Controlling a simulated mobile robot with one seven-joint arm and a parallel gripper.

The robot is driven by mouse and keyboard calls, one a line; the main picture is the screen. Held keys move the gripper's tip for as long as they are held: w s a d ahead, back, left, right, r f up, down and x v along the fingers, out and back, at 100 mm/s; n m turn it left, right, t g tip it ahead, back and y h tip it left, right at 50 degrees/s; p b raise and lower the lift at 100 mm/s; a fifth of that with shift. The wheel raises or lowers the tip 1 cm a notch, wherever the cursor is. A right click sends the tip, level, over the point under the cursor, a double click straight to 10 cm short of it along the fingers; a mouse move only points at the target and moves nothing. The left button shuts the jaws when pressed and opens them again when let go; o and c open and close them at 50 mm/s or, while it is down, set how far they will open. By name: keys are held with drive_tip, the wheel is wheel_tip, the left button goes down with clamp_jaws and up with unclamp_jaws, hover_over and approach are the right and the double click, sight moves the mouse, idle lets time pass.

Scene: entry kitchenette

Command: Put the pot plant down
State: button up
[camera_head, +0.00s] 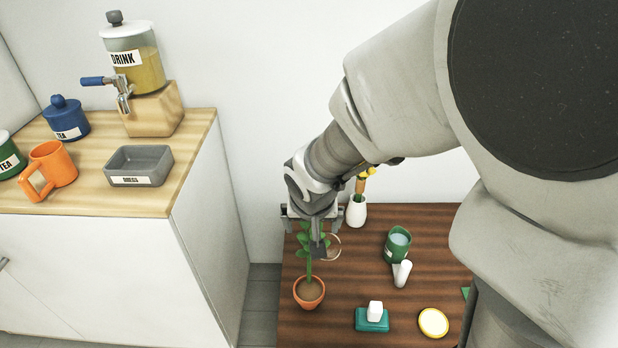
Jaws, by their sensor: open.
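The pot plant (309,291) is a green leafy plant in a terracotta pot. It stands upright at the left side of the dark wooden table (345,295). My gripper (315,250) is open, pointing down over the table at the plant's upper leaves. The gripper overlaps some leaves in the view, and I cannot tell whether it touches them. The pot itself is clear of the fingers.
A counter (190,190) with a drink dispenser (135,60) and grey tray (139,165) stands left, across a floor gap.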

drive_tip(key=s+d+r+t, duration=0.1)
drive_tip(key=s+d+r, duration=1.1)
drive_tip(key=s+r, duration=0.3)
drive_tip(key=shift+s+r, duration=0.2)
drive_tip(key=shift+r, duration=0.35)
wheel_tip(320, 180, up, 18)
drive_tip(key=p, duration=1.8)
drive_tip(key=shift+f, duration=0.2)
